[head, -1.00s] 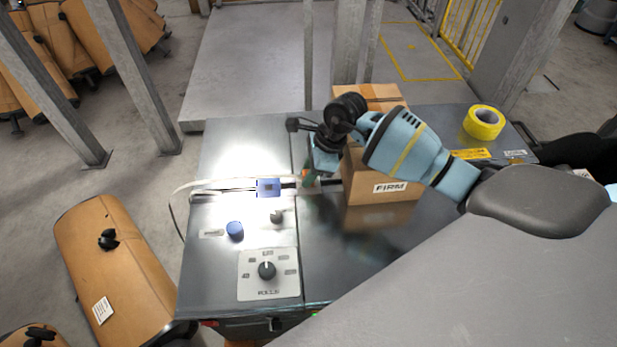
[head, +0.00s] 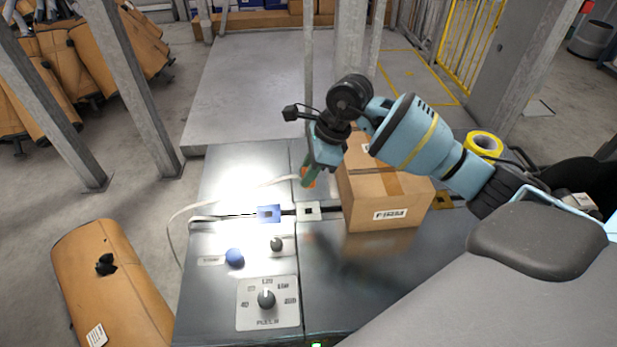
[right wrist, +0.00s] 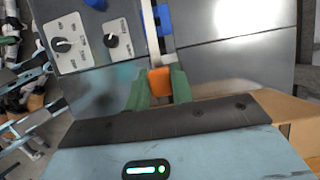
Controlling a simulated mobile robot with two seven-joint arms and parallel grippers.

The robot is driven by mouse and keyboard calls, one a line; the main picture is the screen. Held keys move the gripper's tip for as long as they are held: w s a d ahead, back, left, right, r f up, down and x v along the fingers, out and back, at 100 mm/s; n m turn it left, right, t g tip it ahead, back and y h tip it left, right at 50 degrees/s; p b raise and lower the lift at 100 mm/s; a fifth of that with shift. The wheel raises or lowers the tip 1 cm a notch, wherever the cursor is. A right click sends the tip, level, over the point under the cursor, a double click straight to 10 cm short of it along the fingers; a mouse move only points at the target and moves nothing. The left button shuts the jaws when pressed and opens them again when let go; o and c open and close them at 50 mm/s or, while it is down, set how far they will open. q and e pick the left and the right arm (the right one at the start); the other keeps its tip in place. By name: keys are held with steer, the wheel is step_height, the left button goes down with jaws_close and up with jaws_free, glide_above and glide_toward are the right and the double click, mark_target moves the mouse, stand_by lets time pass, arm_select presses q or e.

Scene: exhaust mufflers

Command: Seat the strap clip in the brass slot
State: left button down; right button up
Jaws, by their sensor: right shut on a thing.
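My right gripper (head: 307,180) has green fingers and is shut on the orange strap clip (right wrist: 160,82), which also shows as a small orange patch in the head view (head: 309,173). The clip is held above the bench, close to the pale slot block (head: 308,211). A white strap (right wrist: 150,38) runs from the clip and loops off the bench's left side. The brass slot (head: 442,201) shows in part at the right of the cardboard box. A blue slot block (head: 269,213) sits left of the pale one. My left gripper is not in view.
The cardboard box (head: 385,195) stands on the bench right of my gripper. A dial panel (head: 267,302), a blue knob (head: 235,257) and a small dark knob (head: 277,244) are at the front left. A yellow tape roll (head: 484,145) is behind my right arm.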

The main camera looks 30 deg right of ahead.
steer(key=shift+s+a+r+n, duration=0.25)
steer(key=shift+a+n, duration=0.15)
steer(key=shift+n, duration=0.2)
steer(key=s+a+r+n+g+h, duration=0.2)
steer(key=s+r+n+g, duration=0.1)
steer(key=n, duration=0.8)
steer(key=s+a+r+n+g+h, duration=0.2)
steer(key=s+n, duration=0.4)
steer(key=n, duration=0.5)
steer(key=shift+s+a+r+g, duration=0.2)
steer(key=shift+a+r+g, duration=0.1)
steer(key=shift+r+g, duration=0.55)
steer(key=shift+d, duration=0.1)
